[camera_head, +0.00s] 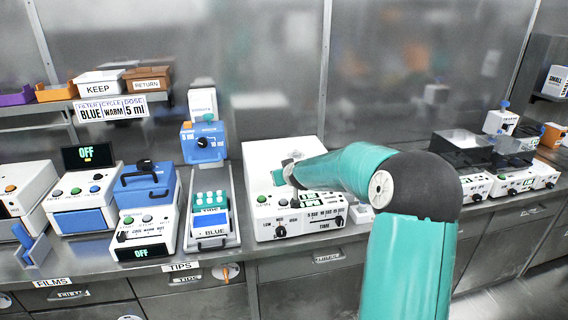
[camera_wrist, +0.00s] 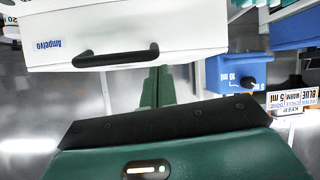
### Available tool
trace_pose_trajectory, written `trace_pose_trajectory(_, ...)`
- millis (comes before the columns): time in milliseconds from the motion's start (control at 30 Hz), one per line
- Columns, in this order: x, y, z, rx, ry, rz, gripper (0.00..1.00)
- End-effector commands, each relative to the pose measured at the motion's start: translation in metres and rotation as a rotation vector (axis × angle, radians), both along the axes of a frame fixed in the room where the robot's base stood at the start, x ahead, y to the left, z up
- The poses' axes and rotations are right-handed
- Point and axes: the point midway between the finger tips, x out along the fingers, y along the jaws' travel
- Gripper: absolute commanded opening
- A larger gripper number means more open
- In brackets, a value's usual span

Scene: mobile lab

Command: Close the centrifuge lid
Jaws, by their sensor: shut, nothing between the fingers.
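The white centrifuge (camera_head: 262,224) stands on the bench in the middle of the head view, with a green OPEN button, knobs and small displays on its front. Its white lid (camera_head: 258,160) shows above the front panel; my arm partly covers it, and I cannot tell its exact angle. In the wrist view the lid (camera_wrist: 190,30) fills the top, with an "Ampelvo" label and a black bar handle (camera_wrist: 115,56). My gripper (camera_head: 284,174) is at the lid's front area. In the wrist view its green fingers (camera_wrist: 158,72) are together, empty, near the handle's right end; contact is unclear.
Left of the centrifuge are a tray with a teal-capped rack (camera_head: 210,201), a blue dispenser (camera_head: 203,142) and a blue-lidded device (camera_head: 147,188). A shelf with bins (camera_head: 100,82) hangs at upper left. More white devices (camera_head: 510,180) stand at right. A metal wall is behind.

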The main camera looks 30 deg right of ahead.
Motion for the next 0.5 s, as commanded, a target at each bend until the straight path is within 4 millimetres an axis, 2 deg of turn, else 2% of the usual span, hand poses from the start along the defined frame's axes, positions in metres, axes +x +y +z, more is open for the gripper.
trace_pose_trajectory(233, -0.008, 0.002, -0.033, 0.007, 0.012, 0.0, 0.0)
trace_pose_trajectory(500, -0.012, -0.002, -0.043, 0.01, 0.017, -0.006, 0.0)
